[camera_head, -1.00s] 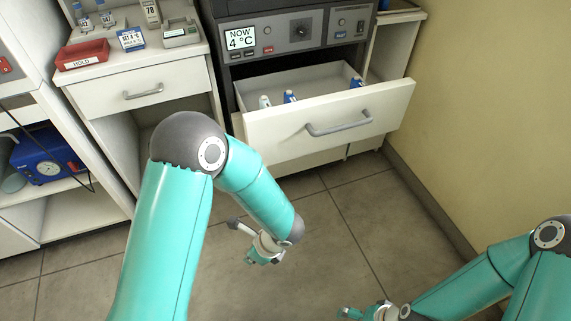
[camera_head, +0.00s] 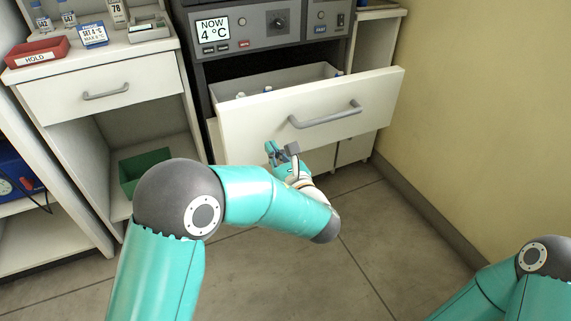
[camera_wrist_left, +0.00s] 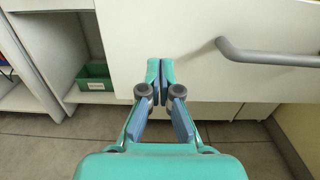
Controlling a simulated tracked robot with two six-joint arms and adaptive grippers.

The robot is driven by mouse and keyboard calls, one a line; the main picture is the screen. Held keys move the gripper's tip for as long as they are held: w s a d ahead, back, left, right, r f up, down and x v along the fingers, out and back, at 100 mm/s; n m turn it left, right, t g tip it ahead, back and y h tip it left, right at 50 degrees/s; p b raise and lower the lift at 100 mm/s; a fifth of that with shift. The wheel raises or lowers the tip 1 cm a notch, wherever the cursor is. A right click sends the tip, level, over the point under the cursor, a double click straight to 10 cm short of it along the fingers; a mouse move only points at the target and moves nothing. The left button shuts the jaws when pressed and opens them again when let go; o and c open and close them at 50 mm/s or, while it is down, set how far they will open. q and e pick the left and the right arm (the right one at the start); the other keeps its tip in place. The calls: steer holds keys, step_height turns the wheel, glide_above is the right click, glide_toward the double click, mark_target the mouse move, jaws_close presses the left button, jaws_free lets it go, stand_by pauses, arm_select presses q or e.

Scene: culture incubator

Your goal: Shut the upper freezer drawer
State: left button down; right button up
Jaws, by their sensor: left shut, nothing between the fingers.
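The upper freezer drawer (camera_head: 252,117) stands pulled out below the control panel, with a grey bar handle (camera_head: 325,114) on its white front. Small items show inside over its front edge. My left gripper (camera_head: 283,150) is shut and empty, low in front of the drawer front and left of the handle. In the left wrist view the shut fingertips (camera_wrist_left: 160,68) point at the lower part of the white drawer front (camera_wrist_left: 190,25), with the handle (camera_wrist_left: 265,55) to their right. I cannot tell whether the tips touch it. My right gripper is out of view.
The control panel (camera_head: 265,30) reads "NOW 4 °C". At left stands a cabinet with a shut drawer (camera_head: 60,92), a red HOLD tray (camera_head: 36,53) on top and a green bin (camera_head: 142,170) below. A yellow wall (camera_head: 480,120) bounds the right. The floor in front is clear.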

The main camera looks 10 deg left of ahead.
mark_target(257, 127)
arm_select(q)
steer(key=b+x, duration=0.1)
steer(key=x, duration=0.7)
steer(key=shift+s, duration=0.1)
